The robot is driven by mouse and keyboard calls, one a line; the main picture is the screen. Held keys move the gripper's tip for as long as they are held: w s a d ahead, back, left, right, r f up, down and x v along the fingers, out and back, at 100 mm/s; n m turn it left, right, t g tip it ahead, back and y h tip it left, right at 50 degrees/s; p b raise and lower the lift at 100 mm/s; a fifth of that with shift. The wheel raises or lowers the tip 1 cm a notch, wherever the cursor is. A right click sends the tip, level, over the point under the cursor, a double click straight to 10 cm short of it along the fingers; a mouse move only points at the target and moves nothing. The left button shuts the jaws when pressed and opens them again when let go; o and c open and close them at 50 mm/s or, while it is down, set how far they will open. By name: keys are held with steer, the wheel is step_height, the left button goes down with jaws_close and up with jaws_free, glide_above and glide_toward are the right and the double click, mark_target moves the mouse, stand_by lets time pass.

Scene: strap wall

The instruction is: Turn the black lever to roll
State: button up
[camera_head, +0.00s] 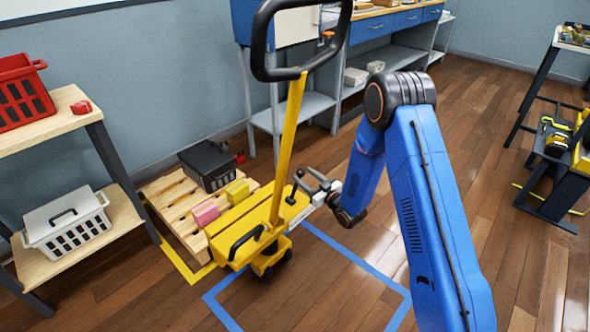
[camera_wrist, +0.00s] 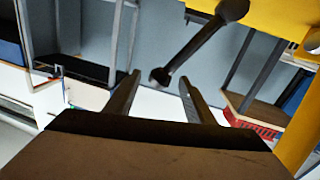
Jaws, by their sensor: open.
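The black lever (camera_head: 294,187) is a short rod with rounded ends on the yellow pallet jack (camera_head: 235,235), at the right end of its body. In the wrist view the lever (camera_wrist: 203,42) runs slantwise from the yellow body at the top right, and its lower knob lies between the fingertips as seen there. My gripper (camera_head: 304,177) is open beside the lever, coming from the right. It also shows in the wrist view (camera_wrist: 160,82), with a finger on either side of the knob. I cannot tell whether a finger touches it. No position marking is readable.
The jack's yellow pole and black loop handle (camera_head: 262,45) rise left of my gripper. A wooden pallet (camera_head: 170,205) carries a black crate (camera_head: 207,163) and pink and yellow blocks. Shelves stand at the left and a workbench behind.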

steer(key=x, duration=0.7)
